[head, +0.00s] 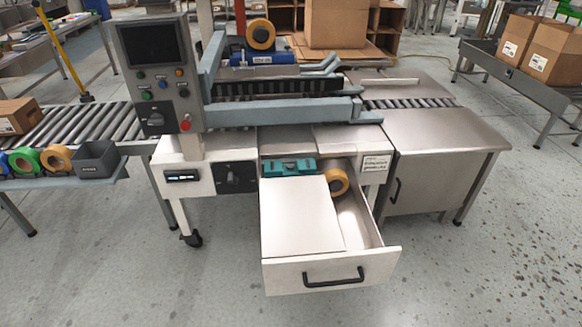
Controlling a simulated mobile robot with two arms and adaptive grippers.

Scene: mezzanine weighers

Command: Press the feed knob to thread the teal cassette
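The teal cassette (289,167) sits at the back of the pulled-out drawer (333,270), behind a pale flat cover plate (300,212). A black knob (235,178) on a dark square plate is on the machine's white front panel, left of the drawer. A second black knob (154,120) is low on the upright control panel. Labels are too small to tell which one is the feed knob. Neither of my grippers is in view.
An orange tape roll (338,182) lies in the drawer, right of the cassette. The drawer juts out over the floor. A steel cabinet (440,150) stands at right. The front floor is clear.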

